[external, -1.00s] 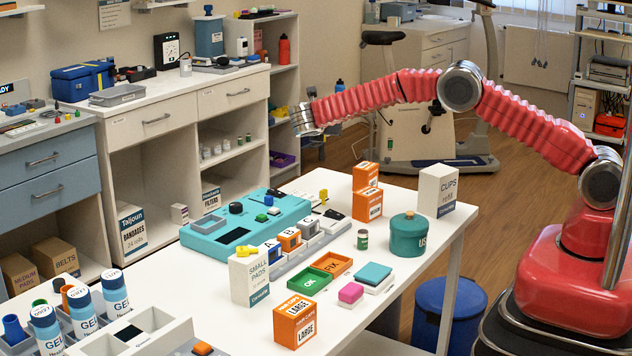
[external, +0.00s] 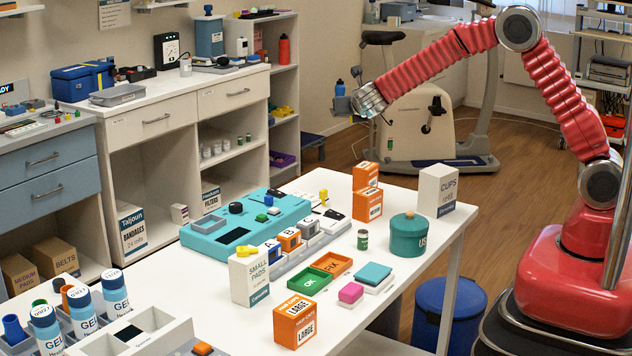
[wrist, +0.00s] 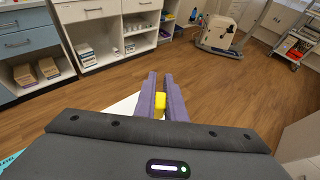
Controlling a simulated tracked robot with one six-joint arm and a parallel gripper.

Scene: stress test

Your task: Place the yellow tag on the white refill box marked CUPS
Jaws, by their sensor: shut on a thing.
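My gripper (wrist: 161,84) is shut on a small yellow piece, which looks like the yellow tag (wrist: 159,104), in the wrist view. The tag sits between the purple fingers, partly hidden. In the external view the wrist end of my arm is raised beyond the white table; the fingers and held tag cannot be made out there. The white refill box marked CUPS (external: 437,186) stands upright at the table's far right corner, to the lower right of my gripper. Its top looks bare.
A teal canister (external: 408,236) and stacked orange boxes (external: 367,191) stand near the CUPS box. A white SMALL PADS box (external: 249,280) has another yellow piece (external: 246,251) on top. A blue bin (external: 448,312) stands on the floor. The air above the table's right half is clear.

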